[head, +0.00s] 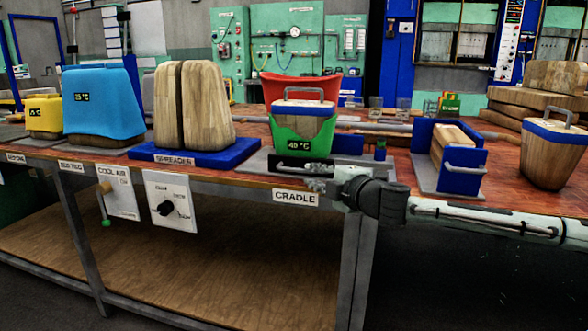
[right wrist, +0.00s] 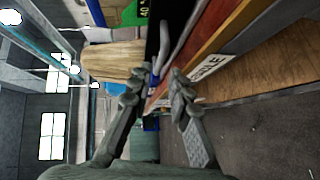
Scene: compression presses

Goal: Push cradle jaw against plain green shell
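The green shell (head: 290,135), marked 40 °C, stands on the cradle press and wraps the lower part of a wooden block with a blue rim (head: 303,107) and grey handle. It shows partly in the right wrist view (right wrist: 115,12). A blue jaw part (head: 347,144) shows at the shell's right. A grey bar handle (right wrist: 175,45) on the cradle's front lies just beyond my fingers in the right wrist view. My right gripper (head: 318,178) is low at the table's front edge, before the shell; its fingers are apart (right wrist: 153,85), with nothing clearly gripped. Contact with the handle is unclear. My left gripper is out of view.
The spreader (head: 195,158) with split wooden blocks and a blue shell (head: 103,103) stand to the left. Another blue press (head: 462,175) and a wooden bucket-shaped block (head: 552,155) stand to the right. A red tub (head: 290,86) is behind. A knob panel (head: 172,202) hangs from the table front.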

